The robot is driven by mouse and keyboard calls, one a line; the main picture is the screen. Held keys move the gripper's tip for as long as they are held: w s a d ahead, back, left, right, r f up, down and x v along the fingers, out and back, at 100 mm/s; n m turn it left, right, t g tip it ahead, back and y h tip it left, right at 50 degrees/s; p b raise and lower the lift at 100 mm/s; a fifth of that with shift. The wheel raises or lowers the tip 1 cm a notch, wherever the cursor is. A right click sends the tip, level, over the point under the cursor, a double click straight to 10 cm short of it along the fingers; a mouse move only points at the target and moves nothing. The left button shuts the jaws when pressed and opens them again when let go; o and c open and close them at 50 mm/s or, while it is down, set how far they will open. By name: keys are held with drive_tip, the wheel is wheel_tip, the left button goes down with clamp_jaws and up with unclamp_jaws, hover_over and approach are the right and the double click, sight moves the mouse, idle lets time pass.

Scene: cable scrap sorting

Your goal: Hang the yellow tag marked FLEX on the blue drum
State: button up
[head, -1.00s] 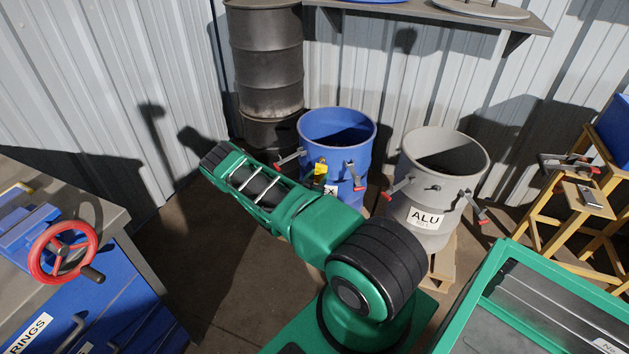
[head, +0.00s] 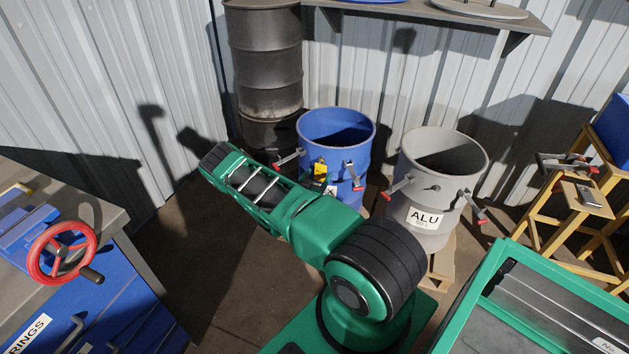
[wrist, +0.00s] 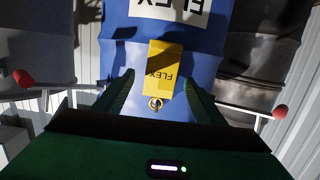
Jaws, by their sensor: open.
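The blue drum (head: 338,140) stands open-topped at the back middle in the head view, with red-tipped clamp levers on its side. In the wrist view the drum (wrist: 112,60) fills the middle behind the tag, and its white FLEX label (wrist: 165,10) shows upside down. My gripper (wrist: 158,88) is open, one finger on each side of the tag, with gaps between. In the head view the tag (head: 321,171) is small beside my arm.
A grey ALU drum (head: 430,205) stands right of the blue drum on a pallet. A dark barrel (head: 265,60) is behind left. A workbench with a red-wheeled vise (head: 62,252) is at left. A green-framed bin (head: 500,262) and yellow stand (head: 570,185) are at right.

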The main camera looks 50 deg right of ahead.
drive_tip(key=v, duration=1)
drive_tip(key=shift+a, duration=0.35)
drive_tip(key=shift+s+r, duration=0.1)
drive_tip(key=s+r+m+g+y, duration=0.2)
drive_tip(key=s+r+g, duration=0.25)
drive_tip(key=r, duration=0.65)
drive_tip(key=s+r+m+g+y, duration=0.1)
drive_tip(key=s+r+g+y, duration=0.3)
drive_tip(key=r, duration=0.8)
drive_tip(key=s+a+r+n+t+y, duration=0.1)
drive_tip(key=s+a+r+n+y, duration=0.3)
drive_tip(key=s+a+r, duration=0.5)
drive_tip(key=s+a+r+n+t+y, duration=0.1)
drive_tip(key=s+a+r+n+y, duration=0.4)
drive_tip(key=s+a+r, duration=0.4)
drive_tip(key=s+a+n, duration=0.1)
drive_tip(key=s+a, duration=0.4)
drive_tip(key=s, duration=0.1)
drive_tip(key=shift+s, duration=0.1)
